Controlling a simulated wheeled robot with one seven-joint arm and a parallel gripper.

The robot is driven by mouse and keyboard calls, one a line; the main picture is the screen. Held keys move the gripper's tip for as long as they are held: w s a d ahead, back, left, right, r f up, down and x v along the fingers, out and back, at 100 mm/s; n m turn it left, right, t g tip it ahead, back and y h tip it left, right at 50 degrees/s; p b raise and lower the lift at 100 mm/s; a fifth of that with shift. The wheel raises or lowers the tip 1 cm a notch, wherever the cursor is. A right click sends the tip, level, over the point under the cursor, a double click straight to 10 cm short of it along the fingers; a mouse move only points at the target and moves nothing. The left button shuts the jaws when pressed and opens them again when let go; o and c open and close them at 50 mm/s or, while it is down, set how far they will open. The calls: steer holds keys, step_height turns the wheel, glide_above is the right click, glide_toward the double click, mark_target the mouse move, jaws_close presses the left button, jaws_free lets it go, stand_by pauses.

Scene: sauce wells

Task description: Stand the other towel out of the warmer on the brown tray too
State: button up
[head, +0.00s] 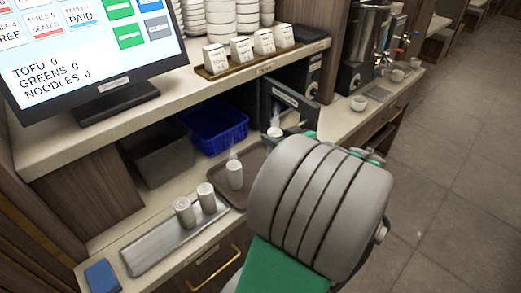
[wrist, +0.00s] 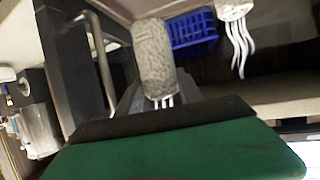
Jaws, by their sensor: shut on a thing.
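A white rolled towel (head: 235,175) stands upright and steaming on the brown tray (head: 257,157). My gripper (head: 287,131) is shut on another steaming white towel (head: 274,131), held upright near the tray's back right; I cannot tell whether its base touches anything. My arm hides most of the gripper and the tray's right side. The wrist view is upside down: the held towel (wrist: 155,60) shows large above the gripper's dark edge, and the standing towel (wrist: 236,10) is at the top right. The warmer's dark door (head: 290,93) hangs open behind the held towel.
A steel tray (head: 160,250) with two rolled towels (head: 195,206) lies at the front left. A blue basket (head: 216,128) and a grey bin (head: 160,153) sit under the shelf. A blue sponge (head: 101,276) lies at the front corner. A white cup (head: 358,103) stands right of the door.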

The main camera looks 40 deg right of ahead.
steer(key=shift+w+a+f+p, duration=0.15)
steer(key=shift+w+f, duration=0.7)
steer(key=shift+f, duration=0.65)
steer(key=shift+w+a+f+p, duration=0.15)
steer(key=shift+w+f, duration=0.75)
steer(key=shift+f, duration=0.65)
steer(key=shift+w+f+p, duration=0.15)
steer(key=shift+w+f, duration=0.7)
steer(key=shift+f, duration=0.65)
steer(key=shift+f, duration=0.2)
steer(key=o, duration=1.4)
steer(key=shift+r, duration=0.1)
